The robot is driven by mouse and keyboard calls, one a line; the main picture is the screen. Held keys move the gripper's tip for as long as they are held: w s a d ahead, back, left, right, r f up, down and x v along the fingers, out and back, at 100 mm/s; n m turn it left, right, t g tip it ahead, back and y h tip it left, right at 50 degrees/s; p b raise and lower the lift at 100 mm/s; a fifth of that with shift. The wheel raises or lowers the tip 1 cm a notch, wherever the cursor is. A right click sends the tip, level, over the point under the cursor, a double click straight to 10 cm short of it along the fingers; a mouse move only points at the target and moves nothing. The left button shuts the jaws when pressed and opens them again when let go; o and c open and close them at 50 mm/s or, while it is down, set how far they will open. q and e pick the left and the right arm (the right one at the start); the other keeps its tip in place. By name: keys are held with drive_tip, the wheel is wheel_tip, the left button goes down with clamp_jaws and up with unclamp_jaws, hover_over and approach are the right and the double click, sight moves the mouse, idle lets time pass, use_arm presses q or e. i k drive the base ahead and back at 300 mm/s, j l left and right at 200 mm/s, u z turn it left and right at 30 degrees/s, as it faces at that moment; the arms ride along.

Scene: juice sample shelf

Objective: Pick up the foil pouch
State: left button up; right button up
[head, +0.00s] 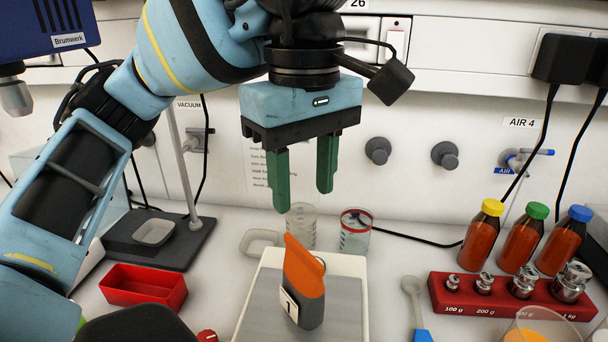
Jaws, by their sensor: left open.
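The foil pouch (304,285), orange on top and dark grey below with a white label reading "1", stands upright on the grey plate of a white scale (347,310). My left gripper (303,200) has two green fingers pointing down. It is open and empty, and appears above and apart from the pouch. The pouch's back side is hidden. My right gripper is not in view.
Two clear beakers (355,232) stand behind the scale. A red tray (143,287) lies to the left. A spoon with a blue handle (414,305), a red weight block (500,296) and three orange juice bottles (520,240) are to the right.

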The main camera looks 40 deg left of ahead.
sight(303, 289)
drive_tip(key=k, duration=1.5)
